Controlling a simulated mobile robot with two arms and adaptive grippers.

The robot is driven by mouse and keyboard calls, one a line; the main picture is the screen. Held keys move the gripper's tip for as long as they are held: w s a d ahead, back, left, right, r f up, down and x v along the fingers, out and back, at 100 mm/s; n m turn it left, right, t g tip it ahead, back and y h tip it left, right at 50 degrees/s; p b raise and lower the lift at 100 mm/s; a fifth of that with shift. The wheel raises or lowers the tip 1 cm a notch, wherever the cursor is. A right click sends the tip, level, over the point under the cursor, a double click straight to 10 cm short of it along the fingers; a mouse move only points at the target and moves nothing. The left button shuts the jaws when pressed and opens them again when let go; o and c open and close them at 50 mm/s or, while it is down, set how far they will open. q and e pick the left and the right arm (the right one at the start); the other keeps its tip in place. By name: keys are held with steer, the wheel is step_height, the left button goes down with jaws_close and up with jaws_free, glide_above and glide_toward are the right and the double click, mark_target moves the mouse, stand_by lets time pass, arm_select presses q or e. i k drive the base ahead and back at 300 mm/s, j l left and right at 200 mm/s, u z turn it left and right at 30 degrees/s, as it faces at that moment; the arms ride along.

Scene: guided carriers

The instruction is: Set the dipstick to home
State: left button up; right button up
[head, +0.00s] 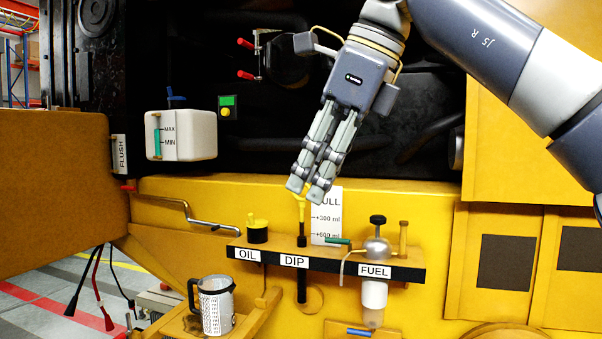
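The dipstick (301,214) has a yellow handle and stands upright over the slot labelled DIP (294,261) in the front shelf. A black collar and a black tube show above and below the shelf. My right gripper (307,192) reaches down from the upper right, tilted. Its fingers are close together, with the yellow handle top between the fingertips, partly hidden by them. A white card (327,222) with FULL, +300 ml and +600 ml marks stands just behind and right of the dipstick. My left gripper is not in view.
The shelf (340,262) also carries a yellow-topped OIL cap (257,230) on the left and the FUEL filter unit (375,262) on the right. A measuring jug (215,305) stands lower left. A white reservoir (182,135) is at upper left, above a metal crank (190,212).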

mark_target(301, 201)
steer(key=i, duration=1.75)
